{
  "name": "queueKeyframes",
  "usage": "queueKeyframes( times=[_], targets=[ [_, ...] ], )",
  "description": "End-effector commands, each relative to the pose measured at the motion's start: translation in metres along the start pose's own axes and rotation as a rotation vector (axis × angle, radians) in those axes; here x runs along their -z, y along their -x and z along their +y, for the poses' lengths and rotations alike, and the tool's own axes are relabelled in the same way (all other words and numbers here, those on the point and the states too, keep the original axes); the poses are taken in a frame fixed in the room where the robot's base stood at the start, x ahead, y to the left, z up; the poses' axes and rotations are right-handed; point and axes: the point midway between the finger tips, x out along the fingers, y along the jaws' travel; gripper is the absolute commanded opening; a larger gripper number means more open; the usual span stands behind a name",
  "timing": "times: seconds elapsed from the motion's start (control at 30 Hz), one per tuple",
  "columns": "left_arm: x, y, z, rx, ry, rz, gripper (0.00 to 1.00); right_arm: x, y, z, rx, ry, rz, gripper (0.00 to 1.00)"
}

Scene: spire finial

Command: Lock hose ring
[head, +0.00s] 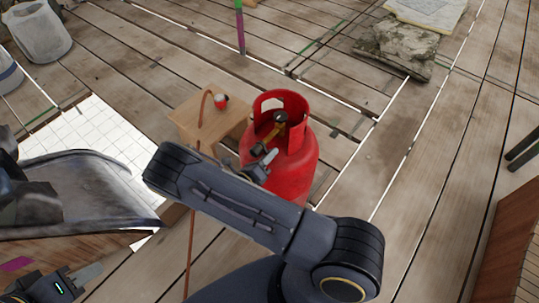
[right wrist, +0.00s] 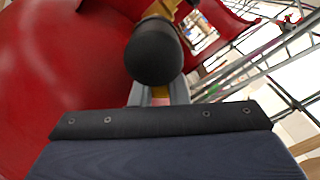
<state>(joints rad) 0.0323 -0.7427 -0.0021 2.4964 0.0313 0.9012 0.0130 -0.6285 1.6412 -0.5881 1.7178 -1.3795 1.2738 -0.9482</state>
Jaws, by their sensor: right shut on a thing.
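A red gas cylinder (head: 303,165) stands upright on the plank floor, with a brass-coloured valve (head: 272,130) and a dark round knob (head: 281,117) inside its collar. My right gripper (head: 270,157) is at the valve. In the right wrist view, the right gripper (right wrist: 158,95) is shut on a small part with pink and yellow showing between the fingers. A black rounded knob (right wrist: 153,52) hides most of that part, so I cannot tell whether the ring is locked. My left gripper (head: 88,277) is at the lower left, away from the cylinder; its jaw opening is unclear.
A white tiled surface (head: 95,130) lies at left. Planks right of the cylinder are clear.

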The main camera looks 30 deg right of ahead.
Motion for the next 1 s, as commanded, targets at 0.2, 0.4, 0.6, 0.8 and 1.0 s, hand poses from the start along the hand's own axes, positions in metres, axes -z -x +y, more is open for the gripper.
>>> queueKeyframes(
  times=[0.2, 0.4, 0.6, 0.8, 1.0],
  targets=[
    [0.0000, 0.0000, 0.0000, 0.000, 0.000, 0.000, 0.33, -0.0001, 0.0003, 0.0004, -0.001, 0.001, 0.000, 0.20],
    [0.0000, 0.0000, 0.0000, 0.000, 0.000, 0.000, 0.33, 0.0000, 0.0002, 0.0007, -0.002, 0.001, 0.000, 0.36],
    [-0.0001, -0.0001, -0.0001, 0.000, 0.000, 0.000, 0.33, 0.0000, 0.0002, 0.0015, -0.005, 0.000, 0.001, 0.36],
    [0.0001, 0.0002, 0.0001, 0.000, 0.000, 0.000, 0.33, -0.0001, 0.0002, 0.0016, -0.006, 0.004, 0.001, 0.36],
    [0.0038, 0.0075, 0.0034, 0.000, 0.000, 0.000, 0.33, -0.0011, 0.0002, -0.0059, -0.006, 0.130, 0.003, 0.36]
  ],
)
